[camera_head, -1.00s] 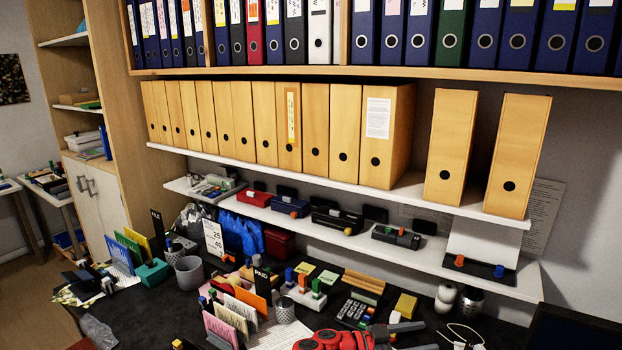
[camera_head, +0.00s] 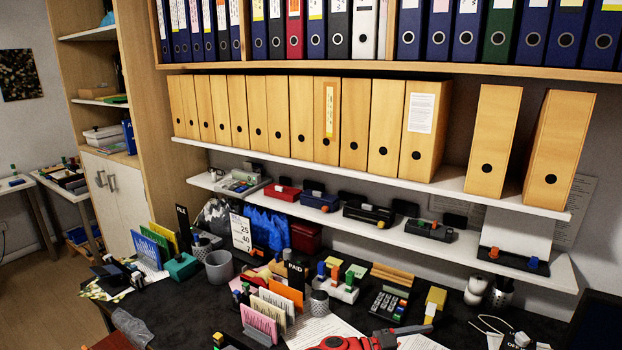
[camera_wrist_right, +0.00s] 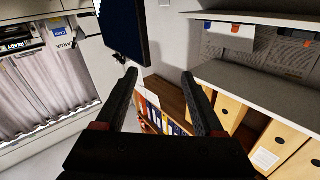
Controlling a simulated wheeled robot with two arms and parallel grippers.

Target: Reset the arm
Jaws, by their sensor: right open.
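The fingers point towards a dark panel (camera_wrist_right: 122,25) and a white wall. My left arm and gripper are not in view.
A cluttered black desk (camera_head: 180,315) lies below a white shelf of wooden binders (camera_head: 301,118). A lower white shelf (camera_head: 385,236) holds staplers and hole punches.

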